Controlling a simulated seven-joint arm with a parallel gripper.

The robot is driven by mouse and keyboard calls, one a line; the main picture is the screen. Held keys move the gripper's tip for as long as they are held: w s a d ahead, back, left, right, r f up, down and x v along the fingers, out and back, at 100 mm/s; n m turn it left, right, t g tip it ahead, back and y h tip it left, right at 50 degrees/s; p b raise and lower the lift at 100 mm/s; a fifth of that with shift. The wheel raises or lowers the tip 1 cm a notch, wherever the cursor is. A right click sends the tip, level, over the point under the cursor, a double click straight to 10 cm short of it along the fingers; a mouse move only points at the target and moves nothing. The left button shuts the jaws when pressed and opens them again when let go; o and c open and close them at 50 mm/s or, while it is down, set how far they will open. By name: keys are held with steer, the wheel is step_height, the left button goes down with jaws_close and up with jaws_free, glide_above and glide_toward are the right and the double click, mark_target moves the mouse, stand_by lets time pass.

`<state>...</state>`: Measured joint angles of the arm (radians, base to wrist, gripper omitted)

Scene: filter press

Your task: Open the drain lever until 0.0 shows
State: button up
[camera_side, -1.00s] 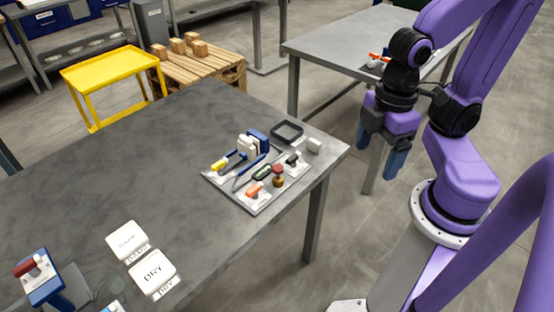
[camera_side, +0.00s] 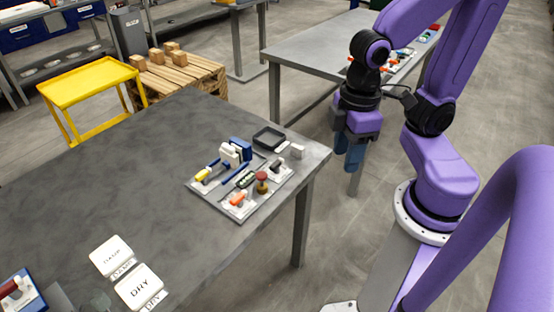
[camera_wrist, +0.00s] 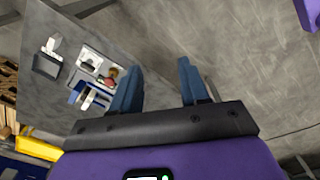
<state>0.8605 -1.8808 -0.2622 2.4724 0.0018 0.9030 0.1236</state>
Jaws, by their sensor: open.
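A small light board (camera_side: 222,199) near the right edge of the grey table carries a blue-and-white press (camera_side: 236,152), a yellow-handled part (camera_side: 202,175), an orange-handled part (camera_side: 238,198) and a red-topped knob (camera_side: 262,178). I cannot tell which part is the drain lever, and no reading is legible. My gripper (camera_side: 347,160) is open and empty, with blue fingers pointing down, to the right of the table and apart from the board. In the wrist view, the gripper (camera_wrist: 157,70) has its fingers spread, and the board's parts (camera_wrist: 90,62) lie beyond the left finger, which partly hides them.
A black tray (camera_side: 269,138) and a small white block (camera_side: 297,152) sit by the board. White "DAMP" (camera_side: 110,256) and "DRY" (camera_side: 139,287) pads lie at the front, near a red-handled blue device (camera_side: 20,292). Much of the grey table (camera_side: 110,180) is clear.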

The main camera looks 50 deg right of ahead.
steer(key=w+m, duration=0.7)
steer(key=m, duration=2.1)
glide_above(277, 162)
step_height(277, 162, down, 5)
step_height(277, 162, down, 17)
steer(key=shift+f, duration=0.1)
steer(key=shift+c, duration=0.3)
jaws_close()
